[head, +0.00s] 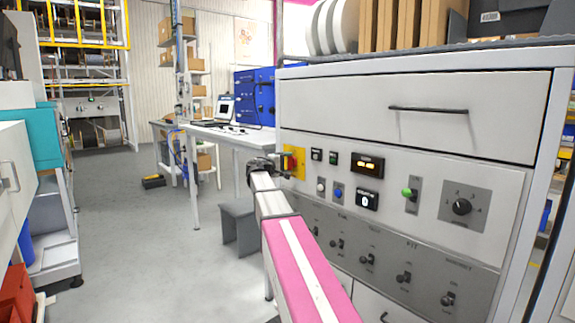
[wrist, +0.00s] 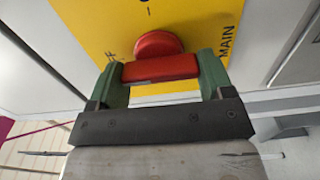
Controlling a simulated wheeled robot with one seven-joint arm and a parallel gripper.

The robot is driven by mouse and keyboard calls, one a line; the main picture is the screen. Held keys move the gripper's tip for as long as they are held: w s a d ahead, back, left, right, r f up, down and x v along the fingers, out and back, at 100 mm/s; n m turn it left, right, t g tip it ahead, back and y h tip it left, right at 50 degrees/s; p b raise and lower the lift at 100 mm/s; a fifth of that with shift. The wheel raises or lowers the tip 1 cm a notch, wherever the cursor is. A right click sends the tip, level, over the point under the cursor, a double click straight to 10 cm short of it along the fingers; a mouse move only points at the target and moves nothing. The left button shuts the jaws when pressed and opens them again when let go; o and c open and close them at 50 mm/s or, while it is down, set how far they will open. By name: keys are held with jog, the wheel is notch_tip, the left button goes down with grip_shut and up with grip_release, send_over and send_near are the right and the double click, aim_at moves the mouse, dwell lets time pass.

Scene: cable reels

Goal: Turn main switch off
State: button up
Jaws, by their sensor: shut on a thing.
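The main switch is a red rotary knob (wrist: 158,43) with a red bar handle (wrist: 160,69) on a yellow plate (wrist: 100,20). The plate reads "MAIN" along its right side in the wrist view. In the head view the yellow plate (head: 299,164) sits at the left end of the grey panel. My gripper (wrist: 163,72) has its green fingers at both ends of the red bar and is shut on it. The bar lies level across the wrist view. In the head view my gripper (head: 277,163) is at the switch, hiding part of it.
A drawer (head: 430,109) is above. A grey stool (head: 238,228) stands behind my arm.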

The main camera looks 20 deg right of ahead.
dwell(0.4)
jog(key=o, duration=0.9)
jog(key=shift+o, duration=0.2)
jog(key=shift+a, duration=0.1)
jog(key=v, duration=1)
jog(key=shift+a, duration=0.35)
jog(key=shift+s, duration=0.15)
